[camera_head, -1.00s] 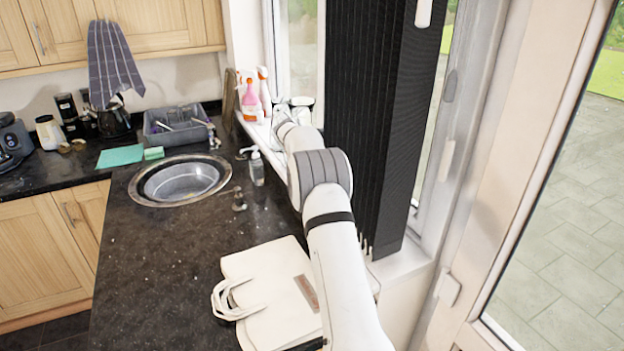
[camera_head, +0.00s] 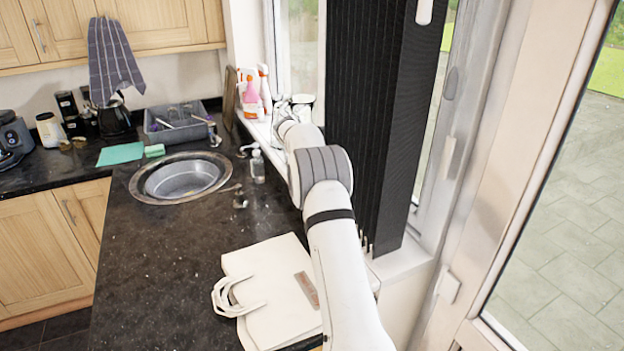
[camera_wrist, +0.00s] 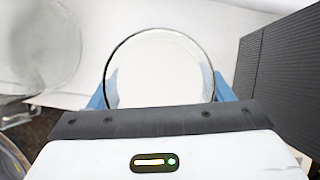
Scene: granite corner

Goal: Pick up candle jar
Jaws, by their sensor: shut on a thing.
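The candle jar (camera_wrist: 160,72) shows in the wrist view as a round clear glass rim around a pale top, seen from above. My gripper (camera_wrist: 160,100) is shut on it, with a blue finger on each side of the glass. The jar's lower part is hidden by my gripper body. In the head view my arm reaches to the window sill, and the fingers are hidden behind it. Jar-like shapes show at the arm's end there, but I cannot tell which one is held.
Spray bottles (camera_head: 250,95) stand on the sill to the left. Dark blinds (camera_head: 375,120) hang close on the right. Another clear glass thing (camera_wrist: 38,50) is at left in the wrist view. The sink (camera_head: 180,179), soap bottle (camera_head: 257,167) and white bag (camera_head: 275,290) are on the counter.

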